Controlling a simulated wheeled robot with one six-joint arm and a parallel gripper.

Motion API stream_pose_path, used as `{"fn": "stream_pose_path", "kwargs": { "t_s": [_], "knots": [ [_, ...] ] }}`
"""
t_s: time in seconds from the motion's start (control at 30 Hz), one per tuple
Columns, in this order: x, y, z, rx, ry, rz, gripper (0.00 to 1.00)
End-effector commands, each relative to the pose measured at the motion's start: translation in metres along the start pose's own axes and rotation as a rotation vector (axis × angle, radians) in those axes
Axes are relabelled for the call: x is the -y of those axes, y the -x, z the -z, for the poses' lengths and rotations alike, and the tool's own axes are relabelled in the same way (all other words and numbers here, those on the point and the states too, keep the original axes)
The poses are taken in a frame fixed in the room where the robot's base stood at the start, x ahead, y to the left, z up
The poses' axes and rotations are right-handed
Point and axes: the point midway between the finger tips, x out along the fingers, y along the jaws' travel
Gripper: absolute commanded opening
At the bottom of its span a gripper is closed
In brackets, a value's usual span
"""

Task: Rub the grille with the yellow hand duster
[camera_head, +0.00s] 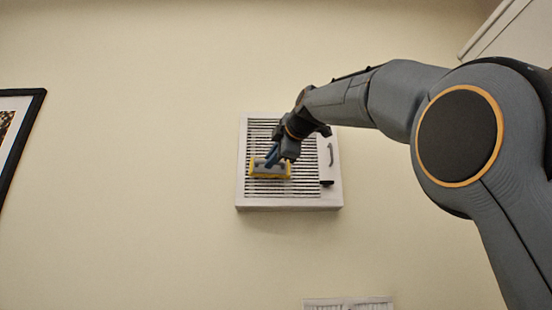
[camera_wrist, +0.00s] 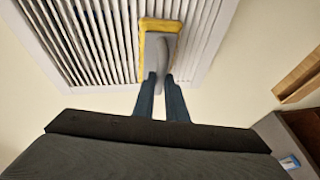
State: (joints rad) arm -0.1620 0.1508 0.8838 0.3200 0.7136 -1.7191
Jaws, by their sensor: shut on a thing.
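The grille (camera_head: 256,131) is a set of dark slats in a white framed panel on the cream wall. The yellow hand duster (camera_head: 256,169) has a yellow pad and a grey handle, and it lies against or just in front of the lower left slats. In the wrist view the duster (camera_wrist: 160,25) is over the grille slats (camera_wrist: 85,45). My gripper (camera_head: 276,157) is shut on the duster's grey handle; its two blue fingers (camera_wrist: 163,84) show on either side of it. I cannot tell for sure whether the pad touches the slats.
The panel has a grey handle (camera_head: 331,154) and a small dark latch (camera_head: 327,183) at its right. A framed picture (camera_head: 28,135) hangs at the far left. A wooden edge (camera_wrist: 299,76) shows at the right of the wrist view.

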Motion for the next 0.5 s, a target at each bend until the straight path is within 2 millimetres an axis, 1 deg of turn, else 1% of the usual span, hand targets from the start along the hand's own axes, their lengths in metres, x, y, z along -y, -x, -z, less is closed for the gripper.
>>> {"fn": "stream_pose_path", "kwargs": {
  "t_s": [0.3,0.5],
  "knots": [
    [0.003,-0.010,0.024,-0.001,0.000,0.003,0.00],
    [0.004,-0.013,0.033,-0.001,0.000,0.003,0.00]
  ]
}}
